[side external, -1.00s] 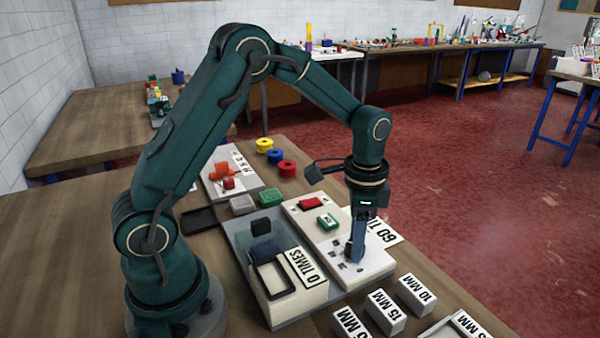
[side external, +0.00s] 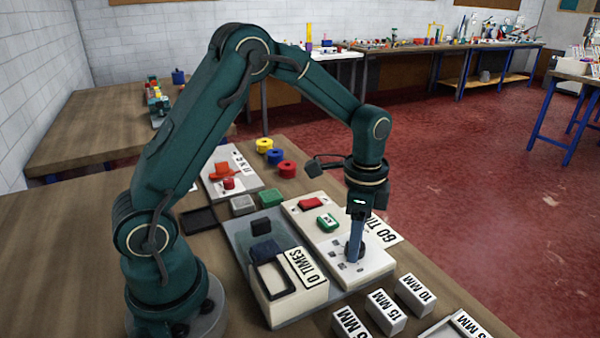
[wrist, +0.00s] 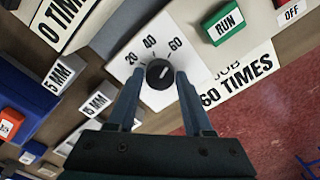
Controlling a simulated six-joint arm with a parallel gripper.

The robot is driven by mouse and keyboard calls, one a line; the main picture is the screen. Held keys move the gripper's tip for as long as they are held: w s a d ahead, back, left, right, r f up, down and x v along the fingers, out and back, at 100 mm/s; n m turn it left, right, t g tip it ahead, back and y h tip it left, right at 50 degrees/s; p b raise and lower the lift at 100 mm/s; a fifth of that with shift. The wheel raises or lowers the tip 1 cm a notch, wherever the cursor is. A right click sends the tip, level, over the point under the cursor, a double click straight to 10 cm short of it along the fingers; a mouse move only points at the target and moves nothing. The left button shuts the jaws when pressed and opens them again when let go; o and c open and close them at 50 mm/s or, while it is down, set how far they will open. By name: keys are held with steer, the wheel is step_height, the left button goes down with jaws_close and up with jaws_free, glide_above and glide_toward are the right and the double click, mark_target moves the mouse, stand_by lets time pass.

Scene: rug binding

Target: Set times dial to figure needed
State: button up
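The times dial (wrist: 160,73) is a round black knob on a white plate, with the figures 20, 40 and 60 around it. A small pale mark shows on the knob; I cannot tell which figure it points to. My gripper (side external: 355,252) points straight down over the dial's panel. In the wrist view its two blue fingers (wrist: 160,80) stand on either side of the knob, very close to it. I cannot tell whether they press on it. A job card (wrist: 238,82) beside the dial reads 60 TIMES. It also shows in the side view (side external: 380,230).
A green RUN block (wrist: 224,25) and a red OFF block (side external: 312,203) sit on the same panel. A box labelled 0 TIMES (side external: 303,268) stands left of it. White MM blocks (side external: 386,312) stand in front. Coloured spools (side external: 275,156) lie behind.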

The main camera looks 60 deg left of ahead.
steer(key=shift+o, duration=1.2)
steer(key=shift+r, duration=2.6)
steer(key=s+d+r+n+t, duration=0.1)
steer(key=s+r+t, duration=0.3)
steer(key=r, duration=0.5)
steer(key=s+f+n+t, duration=0.1)
steer(key=s+f+n, duration=0.1)
steer(key=s+n, duration=0.6)
steer(key=s, duration=0.3)
steer(key=shift+d+t, duration=0.25)
steer(key=shift+t, duration=0.05)
